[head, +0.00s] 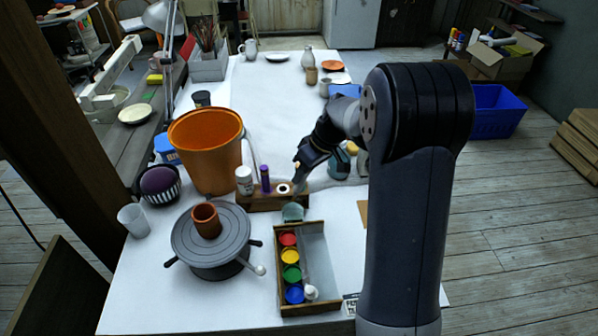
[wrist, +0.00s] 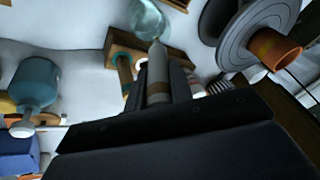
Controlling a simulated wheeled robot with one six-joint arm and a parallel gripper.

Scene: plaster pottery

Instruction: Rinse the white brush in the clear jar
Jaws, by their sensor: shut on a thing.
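My gripper (head: 300,176) is shut on the white brush (wrist: 158,75), just right of the wooden rack in the head view. In the wrist view the brush's pale tip points at the clear jar (wrist: 150,18). The tip looks close to the jar's rim, but I cannot tell whether it is inside. In the head view the small bluish clear jar (head: 293,211) stands in front of the rack, below my gripper. The brush is mostly hidden there by my gripper.
In front is a paint tray (head: 315,245) with several coloured pots. A turntable (head: 211,240) bears a small terracotta pot (head: 206,220). A large orange pot (head: 206,150) stands behind.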

